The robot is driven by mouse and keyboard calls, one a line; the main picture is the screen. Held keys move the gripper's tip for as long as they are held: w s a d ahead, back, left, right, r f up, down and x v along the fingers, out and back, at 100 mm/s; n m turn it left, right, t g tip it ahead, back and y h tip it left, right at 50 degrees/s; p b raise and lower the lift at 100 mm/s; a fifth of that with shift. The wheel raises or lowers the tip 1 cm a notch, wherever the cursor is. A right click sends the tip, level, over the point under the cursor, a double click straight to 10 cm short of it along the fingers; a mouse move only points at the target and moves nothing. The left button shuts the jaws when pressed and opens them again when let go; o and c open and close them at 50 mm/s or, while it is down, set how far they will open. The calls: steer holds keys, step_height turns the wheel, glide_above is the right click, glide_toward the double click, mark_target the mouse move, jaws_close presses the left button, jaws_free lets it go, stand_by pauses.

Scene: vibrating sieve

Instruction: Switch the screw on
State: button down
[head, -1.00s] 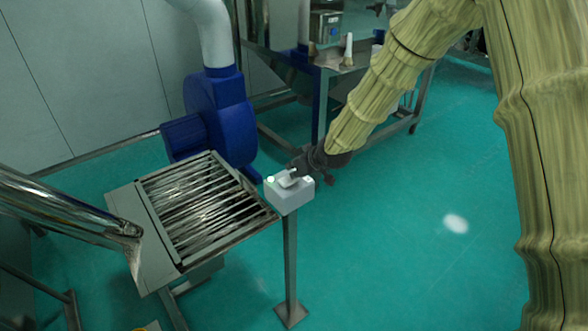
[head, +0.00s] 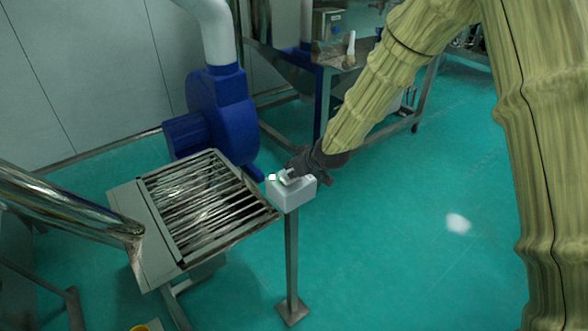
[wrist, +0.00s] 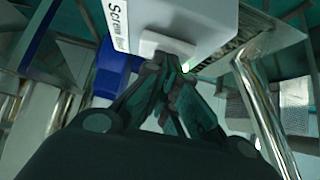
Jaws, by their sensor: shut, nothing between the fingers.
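The white switch box (head: 292,194) stands on a metal post right of the grated tray in the head view. In the wrist view the box (wrist: 205,18) carries a label starting "Screw"; the rest of the lettering is hard to read. A pale raised switch plate (wrist: 166,46) is on its face. My gripper (head: 288,178) is at the top of the box. In the wrist view my gripper (wrist: 172,66) is shut and empty, its tips at the lower edge of the plate. A green glow shows beside the tips. The fingers partly hide the switch, so its position and exact contact are unclear.
The metal grated tray (head: 150,240) is close left of the box, with a shiny tube (head: 60,210) over its left side. A blue blower (head: 228,110) stands behind. A steel table (head: 345,62) is at the back. Open green floor lies to the right.

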step_height(320, 180, up, 4)
steer(key=p, duration=0.3)
steer(key=shift+r, duration=0.1)
steer(key=shift+s+d+b, duration=0.1)
steer(key=shift+s+b, duration=0.05)
steer(key=shift+b, duration=0.2)
steer(key=b+v, duration=0.2)
steer(key=v, duration=0.7)
steer(key=shift+r+b, duration=0.3)
steer(key=shift+b, duration=0.1)
steer(key=shift+s+d+f, duration=0.1)
steer(key=shift+s, duration=0.1)
